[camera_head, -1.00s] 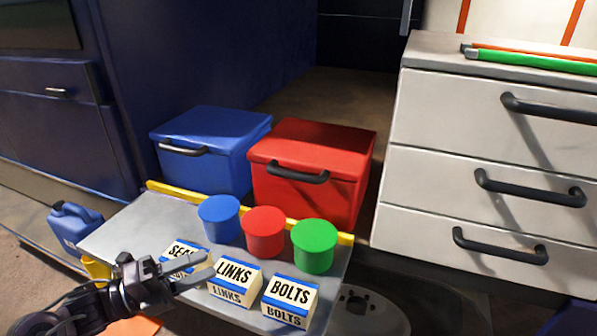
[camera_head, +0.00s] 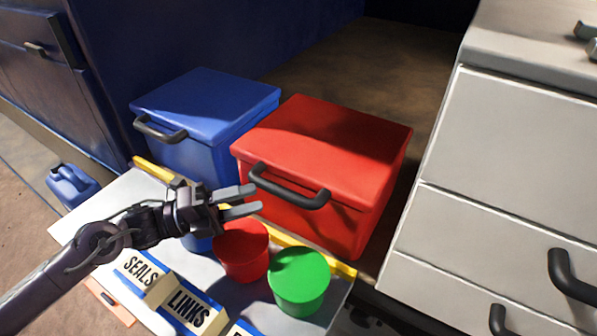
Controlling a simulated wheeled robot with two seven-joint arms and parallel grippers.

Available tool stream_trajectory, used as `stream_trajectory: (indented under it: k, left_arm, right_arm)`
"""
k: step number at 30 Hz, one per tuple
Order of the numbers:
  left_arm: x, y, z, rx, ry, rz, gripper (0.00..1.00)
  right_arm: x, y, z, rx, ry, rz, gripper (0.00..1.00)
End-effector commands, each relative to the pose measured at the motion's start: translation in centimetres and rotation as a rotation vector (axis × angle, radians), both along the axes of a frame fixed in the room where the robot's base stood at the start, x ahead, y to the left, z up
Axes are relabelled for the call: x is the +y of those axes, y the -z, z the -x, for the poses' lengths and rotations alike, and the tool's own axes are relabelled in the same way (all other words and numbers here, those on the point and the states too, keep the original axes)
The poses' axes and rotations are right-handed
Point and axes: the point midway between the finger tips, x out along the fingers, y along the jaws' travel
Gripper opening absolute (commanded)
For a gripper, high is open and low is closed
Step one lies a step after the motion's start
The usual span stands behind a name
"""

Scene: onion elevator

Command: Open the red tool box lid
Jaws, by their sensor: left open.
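The red tool box (camera_head: 330,165) stands behind the grey tray, in the middle of the head view. Its lid (camera_head: 325,135) looks closed, and a black handle (camera_head: 288,188) curves out from its front. My left gripper (camera_head: 252,200) is open and empty, with its two fingers pointing right toward the left end of the handle. The fingertips show very close to the handle; I cannot tell whether they touch it. My left arm comes in from the lower left and hides most of a blue round container. My right gripper is not in view.
A blue box (camera_head: 205,110) stands left of the red one. A red round container (camera_head: 242,250) and a green one (camera_head: 299,280) stand on the grey tray (camera_head: 95,205), below the gripper. A yellow edge (camera_head: 150,170) borders the tray. White drawers (camera_head: 500,170) stand at the right.

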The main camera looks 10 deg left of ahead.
Motion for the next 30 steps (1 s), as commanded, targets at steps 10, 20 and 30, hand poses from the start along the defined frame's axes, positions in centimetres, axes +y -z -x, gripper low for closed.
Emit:
stream_trajectory:
  k: [10,20,30]
  left_arm:
    - [-4.5,-1.1,-1.9,-0.004,0.000,0.004,0.41]
    - [-6.9,-1.1,-2.8,-0.002,0.000,-0.001,0.41]
    - [-6.9,-1.0,-2.8,-0.001,0.000,-0.001,0.24]
  right_arm:
    - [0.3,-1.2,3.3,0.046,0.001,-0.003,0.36]
    - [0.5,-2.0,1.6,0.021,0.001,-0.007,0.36]
    - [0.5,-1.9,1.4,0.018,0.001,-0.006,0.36]
